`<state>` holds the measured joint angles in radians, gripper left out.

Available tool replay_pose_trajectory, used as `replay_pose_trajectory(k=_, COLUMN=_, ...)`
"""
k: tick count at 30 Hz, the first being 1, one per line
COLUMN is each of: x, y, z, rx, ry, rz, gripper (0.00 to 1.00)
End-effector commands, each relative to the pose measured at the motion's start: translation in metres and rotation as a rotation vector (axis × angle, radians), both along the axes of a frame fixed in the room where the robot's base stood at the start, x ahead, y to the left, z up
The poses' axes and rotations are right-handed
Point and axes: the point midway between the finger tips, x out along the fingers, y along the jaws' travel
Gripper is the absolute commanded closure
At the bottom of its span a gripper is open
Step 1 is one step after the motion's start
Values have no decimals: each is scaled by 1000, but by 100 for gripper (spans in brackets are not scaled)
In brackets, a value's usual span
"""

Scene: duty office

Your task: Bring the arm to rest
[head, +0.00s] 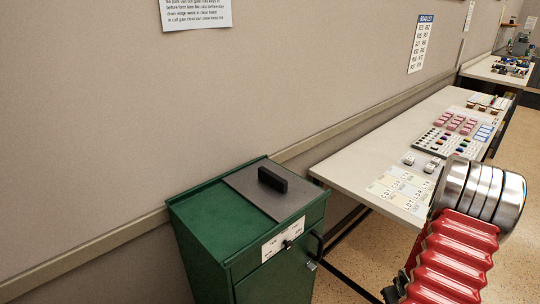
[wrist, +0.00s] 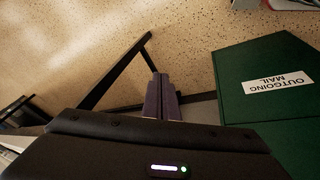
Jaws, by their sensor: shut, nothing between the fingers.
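My gripper (wrist: 163,82) shows in the wrist view, its two narrow purple-grey fingers together and empty. The fingers point out over the speckled floor, with the dark table frame behind them and a green box to their right. In the head view my arm, with red bellows and a silver ringed joint, stands at the lower right, in front of the long table. My gripper cannot be made out in the head view.
A green cabinet (head: 238,243) with a grey lid plate and black handle stands by the wall. A long table (head: 345,165) holds cards, pink blocks and trays. A green box labelled OUTGOING MAIL (wrist: 240,60) is at the right of the wrist view. Speckled floor (head: 524,150) lies beyond the table.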

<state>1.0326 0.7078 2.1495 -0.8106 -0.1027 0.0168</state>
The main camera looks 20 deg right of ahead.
Motion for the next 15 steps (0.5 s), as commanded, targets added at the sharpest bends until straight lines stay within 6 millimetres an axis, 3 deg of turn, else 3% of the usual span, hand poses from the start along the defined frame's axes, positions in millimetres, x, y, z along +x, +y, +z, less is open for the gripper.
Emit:
replay_pose_trajectory(k=8, x=2, y=29, z=66, rx=-9, ry=106, rz=-90, gripper=100)
replay_pose_trajectory(k=15, x=5, y=69, z=119, rx=5, ry=163, rz=-150, gripper=100)
